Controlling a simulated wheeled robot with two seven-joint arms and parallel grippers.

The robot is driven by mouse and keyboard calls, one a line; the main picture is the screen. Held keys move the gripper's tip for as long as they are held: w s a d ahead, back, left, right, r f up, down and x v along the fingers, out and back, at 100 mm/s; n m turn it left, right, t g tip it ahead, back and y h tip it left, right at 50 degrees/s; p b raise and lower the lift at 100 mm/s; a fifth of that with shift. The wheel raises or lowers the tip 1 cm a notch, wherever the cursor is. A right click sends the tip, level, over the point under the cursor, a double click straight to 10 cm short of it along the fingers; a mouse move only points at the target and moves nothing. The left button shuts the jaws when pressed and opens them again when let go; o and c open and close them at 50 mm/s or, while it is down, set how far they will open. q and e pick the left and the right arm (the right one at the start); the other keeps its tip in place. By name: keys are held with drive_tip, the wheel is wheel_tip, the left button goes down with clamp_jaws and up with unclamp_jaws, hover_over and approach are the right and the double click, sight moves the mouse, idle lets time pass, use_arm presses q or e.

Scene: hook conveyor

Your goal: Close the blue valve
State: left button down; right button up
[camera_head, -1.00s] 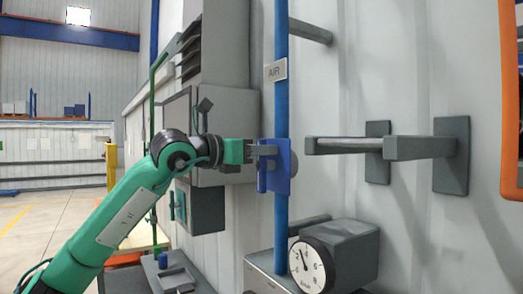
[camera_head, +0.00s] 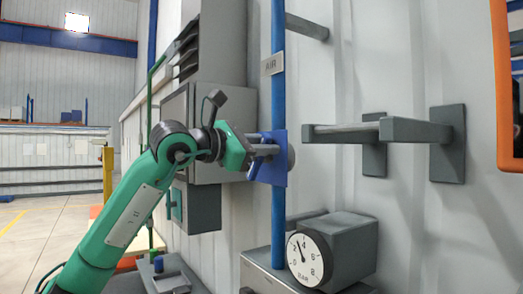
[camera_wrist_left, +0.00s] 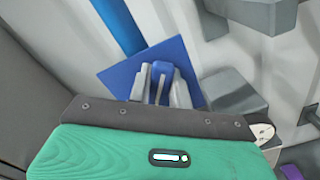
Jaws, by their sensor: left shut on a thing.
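The blue valve is on the vertical blue pipe (camera_head: 278,100) at the middle of the head view, with a blue plate (camera_head: 277,173) behind its handle. My left gripper (camera_head: 262,150) reaches it from the left and is shut on the blue handle. In the left wrist view, the two grey fingers (camera_wrist_left: 162,84) stand on either side of the blue handle (camera_wrist_left: 162,70), in front of the blue plate (camera_wrist_left: 123,74). The fingers hide part of the handle. My right gripper is not in view.
An "AIR" label (camera_head: 273,65) is on the pipe above the valve. A round gauge (camera_head: 308,260) on a grey box stands below right. Grey wall brackets (camera_head: 410,131) stick out to the right. A grey cabinet (camera_head: 217,135) is behind my left wrist.

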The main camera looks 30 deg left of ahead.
sight(281, 159)
use_arm(q)
drive_tip(key=f+m+b, duration=0.1)
drive_tip(key=m, duration=0.2)
drive_tip(key=d+m+b, duration=0.1)
drive_tip(key=m, duration=0.2)
drive_tip(key=f+m+b, duration=0.1)
drive_tip(key=m, duration=0.3)
drive_tip(key=shift+s+d+f, duration=0.2)
drive_tip(key=shift+s+f, duration=0.1)
drive_tip(key=shift+f, duration=0.05)
drive_tip(key=shift+f+m, duration=0.15)
drive_tip(key=shift+m, duration=0.25)
drive_tip(key=c, duration=1.3)
unclamp_jaws()
